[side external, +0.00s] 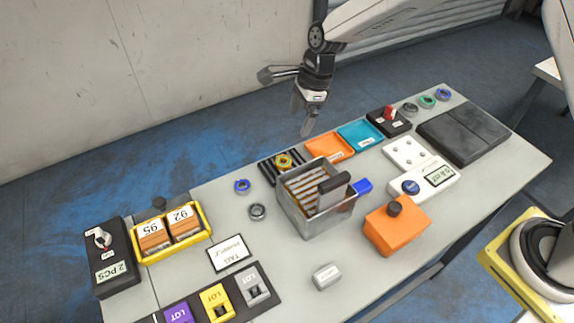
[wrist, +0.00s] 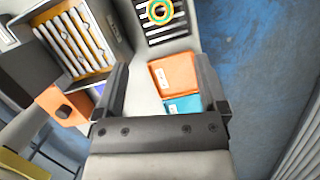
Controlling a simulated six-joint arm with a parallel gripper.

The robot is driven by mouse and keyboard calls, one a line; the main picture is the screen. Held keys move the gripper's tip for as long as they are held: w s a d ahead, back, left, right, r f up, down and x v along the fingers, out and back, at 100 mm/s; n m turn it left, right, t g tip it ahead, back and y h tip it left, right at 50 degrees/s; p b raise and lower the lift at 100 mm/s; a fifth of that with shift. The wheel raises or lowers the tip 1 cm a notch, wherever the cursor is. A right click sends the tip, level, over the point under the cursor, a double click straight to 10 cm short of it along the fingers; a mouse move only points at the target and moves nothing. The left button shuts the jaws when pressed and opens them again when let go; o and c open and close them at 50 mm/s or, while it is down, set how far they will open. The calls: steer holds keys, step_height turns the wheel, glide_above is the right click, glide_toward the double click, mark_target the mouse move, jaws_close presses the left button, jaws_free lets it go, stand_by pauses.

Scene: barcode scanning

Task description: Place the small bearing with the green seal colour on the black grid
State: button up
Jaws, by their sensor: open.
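A small bearing with a green seal (side external: 427,101) lies at the far right end of the table in the side view, between a grey one (side external: 410,108) and a blue one (side external: 443,95). The black grid (side external: 266,168) is a slatted plate left of the orange tray; it also shows in the wrist view (wrist: 146,32). A yellow-orange ring with a teal inner band (wrist: 160,12) lies on it, also seen in the side view (side external: 284,161). My gripper (side external: 306,128) is open and empty, above the table's back edge near the grid and trays. The wrist view shows its spread fingers (wrist: 162,66).
Orange (side external: 329,147) and teal (side external: 360,135) trays sit right of the grid. A black box with a red knob (side external: 389,117) is near the bearing row. Another blue bearing (side external: 242,186) and grey bearing (side external: 258,211) lie left.

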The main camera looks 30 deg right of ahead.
steer(key=s+d+n+t+h, duration=0.1)
steer(key=s+d+n, duration=0.7)
steer(key=s+n, duration=0.2)
steer(key=s+d+r+n+t+h, duration=0.1)
steer(key=s+d+n+h, duration=0.1)
steer(key=s+d+n, duration=0.6)
steer(key=shift+s+r+n, duration=0.2)
steer(key=shift+s+n, duration=0.9)
steer(key=shift+s, duration=0.2)
steer(key=shift+d, duration=0.1)
